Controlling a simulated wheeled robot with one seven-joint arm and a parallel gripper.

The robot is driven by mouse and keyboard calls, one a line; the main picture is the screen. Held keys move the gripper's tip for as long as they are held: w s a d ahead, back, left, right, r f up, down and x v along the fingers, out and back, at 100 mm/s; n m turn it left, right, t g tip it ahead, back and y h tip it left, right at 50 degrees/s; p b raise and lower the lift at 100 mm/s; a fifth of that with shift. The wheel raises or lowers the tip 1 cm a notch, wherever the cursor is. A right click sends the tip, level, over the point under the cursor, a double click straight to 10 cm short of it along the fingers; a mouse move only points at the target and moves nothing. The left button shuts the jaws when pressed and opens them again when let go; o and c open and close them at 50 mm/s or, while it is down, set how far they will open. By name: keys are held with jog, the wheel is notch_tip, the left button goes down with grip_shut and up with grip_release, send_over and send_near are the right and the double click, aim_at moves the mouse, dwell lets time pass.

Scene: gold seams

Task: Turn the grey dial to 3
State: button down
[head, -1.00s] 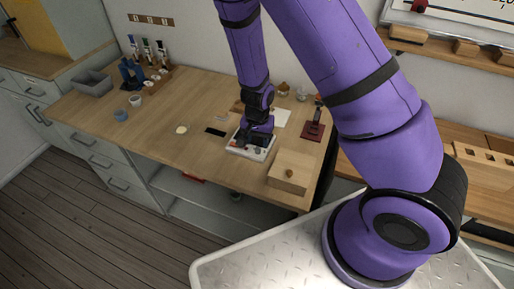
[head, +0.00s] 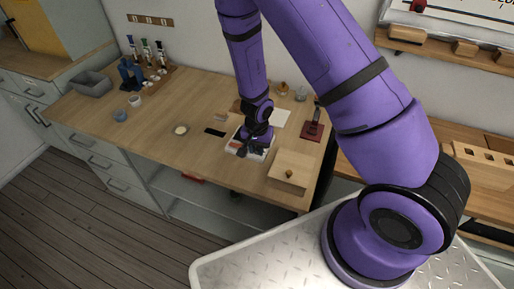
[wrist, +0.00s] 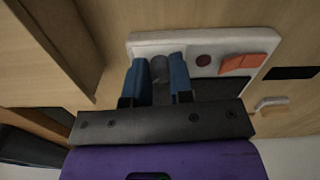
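The white device panel (wrist: 215,40) lies on the wooden workbench. In the wrist view the grey dial (wrist: 160,68) shows between my two blue fingertips, near the panel's left end. My gripper (wrist: 160,75) is open, with one finger on each side of the dial. The gaps there are too small to tell whether the fingers touch it. The dial's pointer and number marks are hidden or too small to read. In the head view my gripper (head: 252,150) is over the panel and covers much of it.
A wooden box (head: 289,172) stands close to the panel. A black flat object (head: 214,132) lies to its left. A red stand (head: 312,131) is at the back right.

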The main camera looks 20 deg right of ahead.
aim_at(257, 149)
jog(key=shift+m, duration=1.5)
jog(key=c, duration=1)
grip_release()
notch_tip(257, 149, up, 11)
